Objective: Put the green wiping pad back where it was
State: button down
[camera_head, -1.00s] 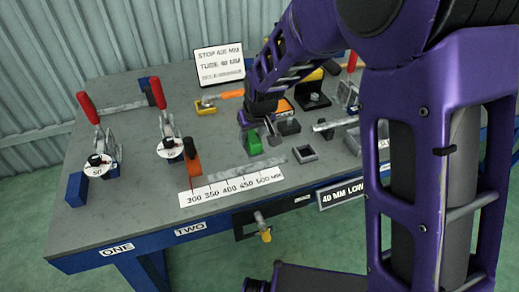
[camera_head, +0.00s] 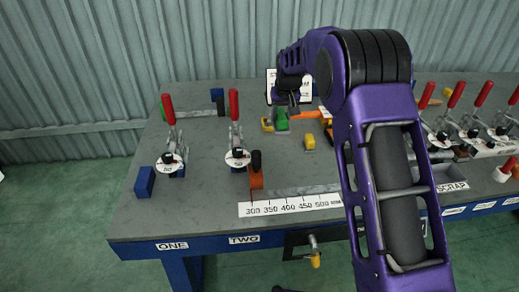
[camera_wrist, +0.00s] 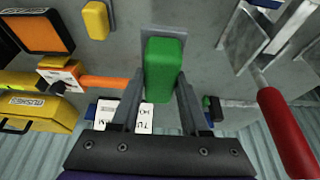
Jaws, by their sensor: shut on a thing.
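The green wiping pad (camera_wrist: 164,72) is between the two fingers of my gripper (camera_wrist: 160,95) in the wrist view, and the gripper is shut on it. A flat grey plate (camera_wrist: 163,33) shows behind the pad's far end in the wrist view. I cannot tell whether the pad touches the plate or the bench top.
An orange handle (camera_head: 308,115) and a yellow block (camera_head: 310,142) are close on the right. The white sign (camera_head: 271,76) stands behind, partly hidden by my arm. Red-handled clamps (camera_head: 236,135) stand to the left. The bench's middle left (camera_head: 205,145) is clear.

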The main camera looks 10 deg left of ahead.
jog(key=shift+w+a, duration=0.1)
jog(key=shift+w, duration=0.15)
notch_tip(320, 180, down, 10)
jog(key=shift+a+r+b, duration=0.1)
jog(key=shift+b, duration=0.2)
jog(key=shift+c, duration=2)
grip_release()
jog(key=shift+f, duration=0.2)
